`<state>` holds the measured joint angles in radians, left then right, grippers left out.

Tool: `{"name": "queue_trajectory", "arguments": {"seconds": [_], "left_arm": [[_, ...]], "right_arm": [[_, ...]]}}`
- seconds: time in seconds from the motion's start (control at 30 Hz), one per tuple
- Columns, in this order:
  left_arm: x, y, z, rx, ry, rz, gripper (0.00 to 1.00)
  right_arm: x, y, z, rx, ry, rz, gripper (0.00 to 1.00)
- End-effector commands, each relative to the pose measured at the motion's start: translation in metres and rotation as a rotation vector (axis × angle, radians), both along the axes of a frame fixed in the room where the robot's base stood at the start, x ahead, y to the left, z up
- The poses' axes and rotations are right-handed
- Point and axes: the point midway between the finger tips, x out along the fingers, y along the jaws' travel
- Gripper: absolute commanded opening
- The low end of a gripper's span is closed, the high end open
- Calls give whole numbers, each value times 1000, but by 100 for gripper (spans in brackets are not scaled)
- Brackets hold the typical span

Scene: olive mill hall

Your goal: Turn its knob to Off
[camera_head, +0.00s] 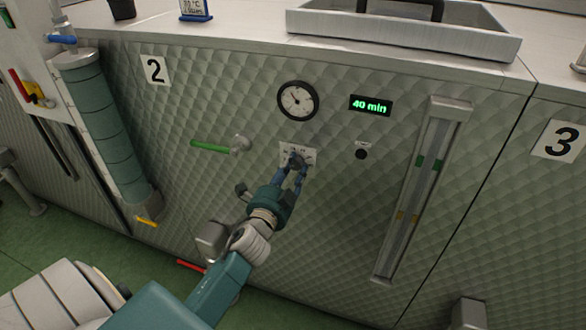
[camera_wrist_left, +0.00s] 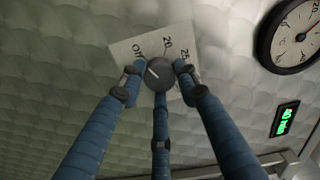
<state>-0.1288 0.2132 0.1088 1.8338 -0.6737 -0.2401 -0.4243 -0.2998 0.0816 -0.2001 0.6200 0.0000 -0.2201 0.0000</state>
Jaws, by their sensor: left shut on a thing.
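The knob (camera_wrist_left: 159,72) is a dark grey round dial on a small white plate (camera_wrist_left: 122,50) marked Off, 20 and 25. A pale pointer line shows on the left part of its face, on the side of the Off mark; its exact setting is hard to tell. In the head view the plate (camera_head: 285,148) sits on the quilted metal front, below a round gauge. My left gripper (camera_head: 297,166) is shut on the knob, its blue fingers around the rim. My right gripper is not in view.
The front bears a round gauge (camera_head: 298,100), a green "40 min" display (camera_head: 370,105), a black button (camera_head: 361,154), a green-handled valve (camera_head: 212,147) and a vertical sight tube (camera_head: 424,190). A metal tray (camera_head: 400,32) stands on top. A 2 plate (camera_head: 155,70) is at left.

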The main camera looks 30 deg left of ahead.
Motion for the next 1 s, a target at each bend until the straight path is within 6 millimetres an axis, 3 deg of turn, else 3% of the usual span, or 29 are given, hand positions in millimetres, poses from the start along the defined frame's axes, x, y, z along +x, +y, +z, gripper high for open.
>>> {"name": "queue_trajectory", "arguments": {"seconds": [0.73,0.77,0.8,0.83,1.0], "left_arm": [[0,2,0,-82,-20,4,6],[0,2,0,-82,-20,4,38],[0,2,0,-81,-19,4,46],[0,2,0,-81,-19,4,51],[0,1,0,-81,-19,2,51]], "right_arm": [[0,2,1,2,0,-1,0],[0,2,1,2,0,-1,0],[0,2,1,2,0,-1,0],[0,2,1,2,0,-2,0],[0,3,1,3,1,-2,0]]}}
